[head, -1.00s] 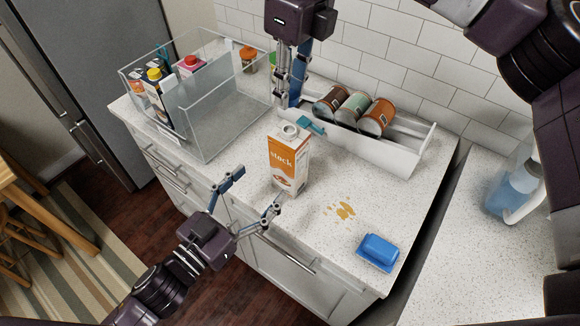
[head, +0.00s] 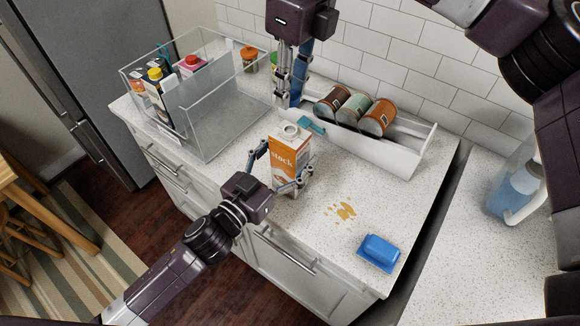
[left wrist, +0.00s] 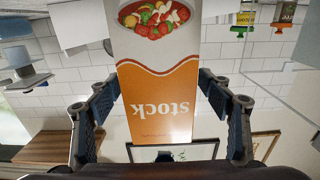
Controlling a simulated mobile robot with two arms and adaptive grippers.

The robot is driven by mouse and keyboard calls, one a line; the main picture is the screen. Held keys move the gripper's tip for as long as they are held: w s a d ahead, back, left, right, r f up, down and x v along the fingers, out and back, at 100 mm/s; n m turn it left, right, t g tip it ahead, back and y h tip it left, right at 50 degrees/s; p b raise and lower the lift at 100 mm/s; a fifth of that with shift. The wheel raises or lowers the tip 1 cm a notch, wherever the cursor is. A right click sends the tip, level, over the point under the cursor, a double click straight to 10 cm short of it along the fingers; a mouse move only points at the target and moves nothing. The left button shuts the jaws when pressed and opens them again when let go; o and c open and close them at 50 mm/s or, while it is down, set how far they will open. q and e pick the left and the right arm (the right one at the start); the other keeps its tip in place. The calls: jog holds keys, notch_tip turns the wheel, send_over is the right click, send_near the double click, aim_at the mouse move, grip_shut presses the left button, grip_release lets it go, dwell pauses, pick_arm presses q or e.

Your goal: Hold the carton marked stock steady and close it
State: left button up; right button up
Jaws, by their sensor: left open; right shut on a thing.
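The stock carton (head: 288,160), white and orange, stands upright on the counter; its white spout (head: 290,131) on top shows no cap. My left gripper (head: 279,170) is open, with its fingers on either side of the carton. In the left wrist view the carton (left wrist: 162,95) appears upside down between the two fingers (left wrist: 160,95), with a small gap visible on each side. My right gripper (head: 288,102) points down behind the carton, above the counter near the white rack. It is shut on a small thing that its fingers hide.
A clear bin (head: 215,118) with bottles and cartons stands at the left. A white rack (head: 375,152) with several cans (head: 354,107) lies behind. A teal item (head: 311,125) is at its left end. A blue dish (head: 379,252) and brown spill (head: 341,210) are in front right.

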pick_arm(q)
jog(key=shift+c, duration=0.2)
jog(key=c, duration=1.7)
pick_arm(e)
send_over(290, 129)
jog(key=shift+s+d+f, duration=0.1)
jog(key=shift+f, duration=2.35)
jog(key=shift+f, duration=0.9)
jog(key=shift+f, duration=0.55)
